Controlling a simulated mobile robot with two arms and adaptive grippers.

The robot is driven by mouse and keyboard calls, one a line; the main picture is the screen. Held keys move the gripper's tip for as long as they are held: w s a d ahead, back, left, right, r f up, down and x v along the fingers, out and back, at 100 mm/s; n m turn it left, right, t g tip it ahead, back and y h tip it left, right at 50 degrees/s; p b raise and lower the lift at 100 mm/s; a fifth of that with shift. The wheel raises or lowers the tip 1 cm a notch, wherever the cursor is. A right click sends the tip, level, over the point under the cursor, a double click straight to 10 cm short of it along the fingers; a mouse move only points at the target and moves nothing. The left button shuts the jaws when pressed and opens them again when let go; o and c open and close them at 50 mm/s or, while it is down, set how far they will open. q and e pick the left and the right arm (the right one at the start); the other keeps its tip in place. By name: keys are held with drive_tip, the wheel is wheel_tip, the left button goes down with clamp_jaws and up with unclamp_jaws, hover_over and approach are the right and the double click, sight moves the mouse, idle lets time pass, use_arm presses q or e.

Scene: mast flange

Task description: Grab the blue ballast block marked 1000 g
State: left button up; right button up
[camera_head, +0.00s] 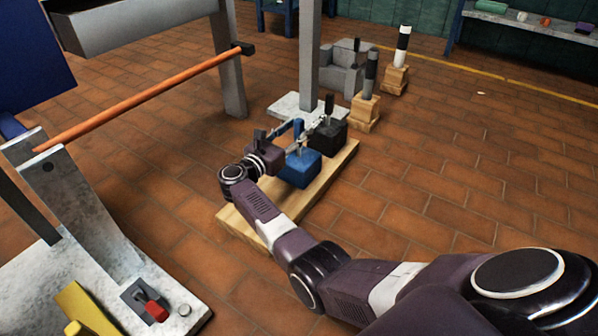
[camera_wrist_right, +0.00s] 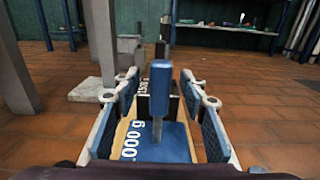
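The blue ballast block (camera_head: 299,171) stands on a wooden board (camera_head: 322,200) on the floor. In the right wrist view its blue top (camera_wrist_right: 178,143) carries white lettering, partly cut off, reading about "000 g". A thin grey stem with a blue grip (camera_wrist_right: 160,88) rises from it. My right gripper (camera_head: 296,140) is at the block's handle. In the wrist view its fingers (camera_wrist_right: 161,100) are apart, one on each side of the grip, with visible gaps. My left gripper is not in view.
A black block (camera_head: 328,136) stands just behind the blue one on the same board. Wooden stands with dark (camera_head: 370,75) and black-and-white posts (camera_head: 402,45) are farther back. A grey post (camera_head: 309,60) rises close by on the left. The tiled floor at right is clear.

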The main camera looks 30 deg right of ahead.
drive_tip(key=shift+w+d, duration=0.25)
drive_tip(key=shift+d, duration=0.3)
clamp_jaws()
drive_tip(key=shift+r, duration=0.2)
